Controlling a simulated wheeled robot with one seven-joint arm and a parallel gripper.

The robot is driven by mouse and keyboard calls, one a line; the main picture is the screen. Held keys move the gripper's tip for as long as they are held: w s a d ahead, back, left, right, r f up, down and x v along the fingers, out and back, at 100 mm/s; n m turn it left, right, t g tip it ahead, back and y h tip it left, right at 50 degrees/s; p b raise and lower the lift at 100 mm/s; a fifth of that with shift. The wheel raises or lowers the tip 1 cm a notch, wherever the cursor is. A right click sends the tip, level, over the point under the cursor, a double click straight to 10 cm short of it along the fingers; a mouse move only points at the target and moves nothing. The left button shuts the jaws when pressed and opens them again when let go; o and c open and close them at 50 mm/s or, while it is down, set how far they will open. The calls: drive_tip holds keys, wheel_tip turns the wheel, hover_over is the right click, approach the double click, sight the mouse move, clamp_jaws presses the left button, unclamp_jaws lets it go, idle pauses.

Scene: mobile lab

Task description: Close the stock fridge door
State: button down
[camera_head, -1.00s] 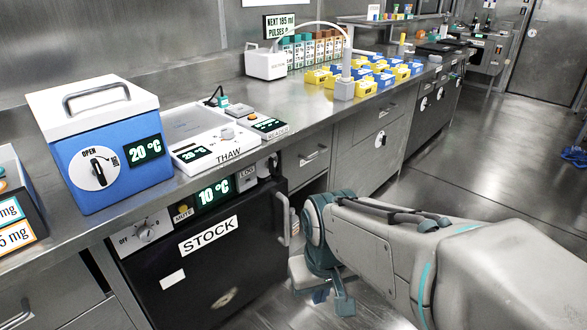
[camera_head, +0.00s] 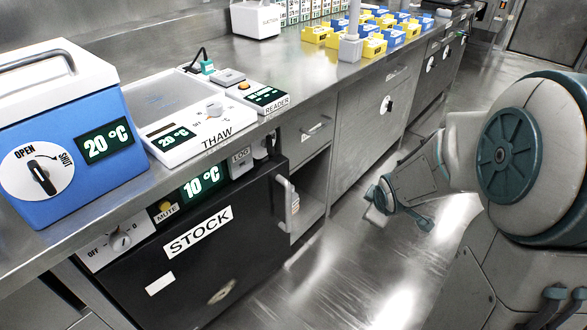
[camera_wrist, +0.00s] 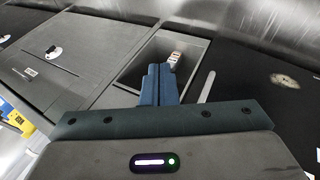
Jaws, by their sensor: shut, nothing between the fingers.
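The stock fridge door (camera_head: 205,262) is a black panel with a STOCK label and a pale upright handle (camera_head: 286,205) at its right edge. It appears flush, or nearly so, under the control panel; I see no clear gap. In the wrist view the dark door (camera_wrist: 270,95) is at the right, with the handle (camera_wrist: 207,88) beside my fingers. My gripper (camera_wrist: 160,72) is shut and empty, apart from the handle. In the head view my gripper (camera_head: 380,197) is out over the floor, right of the door.
An open cubby (camera_head: 308,208) with a small pale item is right of the fridge, under a drawer (camera_head: 310,130). The counter above carries a blue cooler box (camera_head: 75,150), a thaw unit (camera_head: 190,140) and yellow and blue bins (camera_head: 372,47). The floor (camera_head: 330,285) in front is clear.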

drive_tip(key=w+a+f+n+t+y+b, duration=0.35)
drive_tip(key=w+a+f+n+y, duration=0.45)
drive_tip(key=f+n, duration=0.3)
drive_tip(key=w+a+n+t+y+b, duration=0.1)
drive_tip(key=w+a+n+y+b, duration=0.1)
drive_tip(key=w+a, duration=0.2)
drive_tip(key=w+a+n+t+y+b, duration=0.1)
drive_tip(key=w+a, duration=0.4)
drive_tip(key=a, duration=0.5)
drive_tip(key=shift+r+n+y+b, duration=0.15)
drive_tip(key=shift+n+y+b, duration=0.7)
drive_tip(key=shift+y, duration=0.35)
